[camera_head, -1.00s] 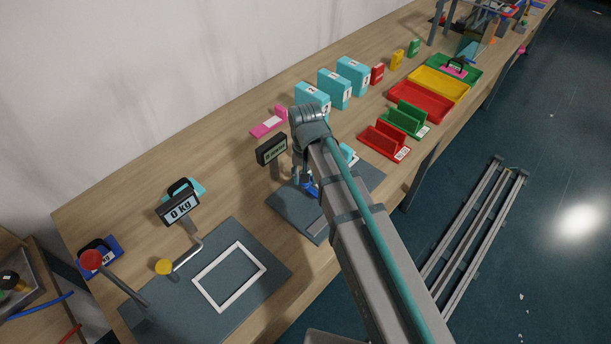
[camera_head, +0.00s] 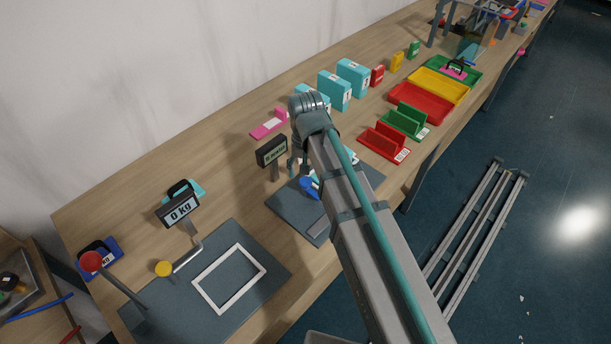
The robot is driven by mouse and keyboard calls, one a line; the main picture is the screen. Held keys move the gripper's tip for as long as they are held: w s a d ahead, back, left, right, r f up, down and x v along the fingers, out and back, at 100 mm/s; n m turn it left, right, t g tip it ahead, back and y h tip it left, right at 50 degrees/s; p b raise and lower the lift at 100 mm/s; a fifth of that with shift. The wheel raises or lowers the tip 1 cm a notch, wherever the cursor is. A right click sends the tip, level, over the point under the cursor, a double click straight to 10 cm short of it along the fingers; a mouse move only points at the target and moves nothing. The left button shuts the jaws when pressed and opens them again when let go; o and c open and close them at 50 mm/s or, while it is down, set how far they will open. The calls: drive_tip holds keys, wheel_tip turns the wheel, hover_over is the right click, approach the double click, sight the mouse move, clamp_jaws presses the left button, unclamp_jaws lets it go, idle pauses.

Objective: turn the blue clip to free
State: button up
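A small blue part (camera_head: 310,187), which looks like the blue clip, shows beside my arm above a dark grey mat (camera_head: 287,207). Most of it is hidden behind the arm, so its angle cannot be read. My gripper (camera_head: 298,170) points down just left of and above the blue part. Only a piece of the gripper shows below the wrist. Whether its fingers are open or touch the blue part cannot be made out. A small display on a post (camera_head: 272,151) stands just left of the gripper; its text is too small to read.
A scale display reading 0 Kg (camera_head: 180,208) and a white square frame (camera_head: 229,278) are at the front left. Teal boxes (camera_head: 334,90) stand behind the arm. A red holder (camera_head: 384,142) and a green holder (camera_head: 405,120) stand to the right. Bare wood lies left of the display.

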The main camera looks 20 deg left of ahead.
sight(306, 181)
wheel_tip(306, 181, up, 8)
idle(0.4)
drive_tip(key=shift+d, duration=0.1)
